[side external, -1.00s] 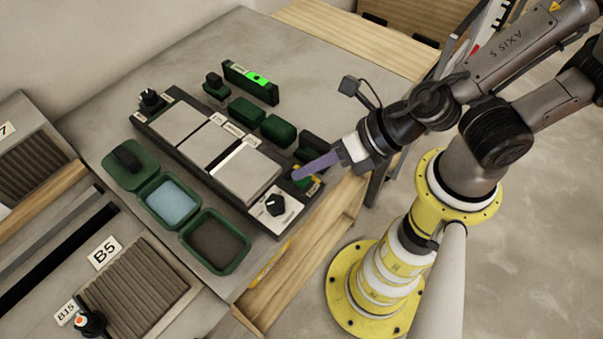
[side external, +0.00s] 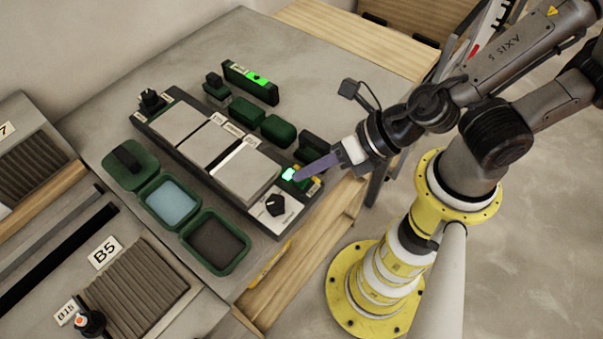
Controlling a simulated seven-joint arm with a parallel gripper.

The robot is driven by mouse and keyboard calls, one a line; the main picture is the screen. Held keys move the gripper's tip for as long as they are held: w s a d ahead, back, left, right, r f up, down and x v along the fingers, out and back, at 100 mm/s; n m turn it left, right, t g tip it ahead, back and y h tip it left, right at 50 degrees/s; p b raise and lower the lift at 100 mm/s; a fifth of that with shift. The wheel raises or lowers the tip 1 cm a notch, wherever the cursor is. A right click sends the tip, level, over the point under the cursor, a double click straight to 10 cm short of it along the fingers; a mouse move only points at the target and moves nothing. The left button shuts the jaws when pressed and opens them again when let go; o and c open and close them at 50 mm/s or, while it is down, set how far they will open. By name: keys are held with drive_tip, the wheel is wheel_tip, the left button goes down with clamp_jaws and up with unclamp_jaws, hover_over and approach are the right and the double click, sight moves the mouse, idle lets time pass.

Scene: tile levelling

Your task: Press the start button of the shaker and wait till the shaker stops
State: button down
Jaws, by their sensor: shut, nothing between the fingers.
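The shaker (side external: 190,162) appears to be the long dark unit on the grey table, with several flat grey tiles (side external: 247,171) on top. A black knob (side external: 276,204) sits on a white panel at its near end. Beside that panel, the start button (side external: 288,174) glows bright green. My gripper (side external: 304,173) is shut, with its long purple-grey fingers pointing left at the button. The fingertips are right beside the lit button; I cannot tell whether they touch it. Nothing shows between the fingers.
Green trays, one with blue contents (side external: 171,200) and one dark inside (side external: 216,243), lie left of the shaker. Dark green blocks (side external: 278,130) and a box with a green light (side external: 250,83) stand behind it. A ribbed B5 bin (side external: 137,287) is at the lower left.

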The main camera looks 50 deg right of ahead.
sight(309, 181)
drive_tip(key=shift+r, duration=0.8)
drive_tip(key=shift+r, duration=0.1)
drive_tip(key=shift+r, duration=2.4)
drive_tip(key=w+d+r+m+t+h, duration=0.1)
drive_tip(key=w+d+r+m+h, duration=0.15)
drive_tip(key=d+m, duration=0.35)
drive_tip(key=w+d+r+m+t+h, duration=0.1)
drive_tip(key=w+d+r+m+h, duration=0.1)
drive_tip(key=d+r+m, duration=0.4)
drive_tip(key=w+d+r+m+t+h, duration=0.15)
drive_tip(key=d+m, duration=0.25)
drive_tip(key=d, duration=0.4)
drive_tip(key=s+d+m+g+h, duration=0.25)
drive_tip(key=s+d+m, duration=0.3)
drive_tip(key=m, duration=0.55)
drive_tip(key=s+a+f+m+g+y, duration=0.2)
drive_tip(key=s+a+m+y, duration=0.1)
drive_tip(key=s+a+m, duration=0.2)
drive_tip(key=shift+s+f+m+g, duration=0.3)
drive_tip(key=shift+s+m+g, duration=0.15)
drive_tip(key=shift+m, duration=0.65)
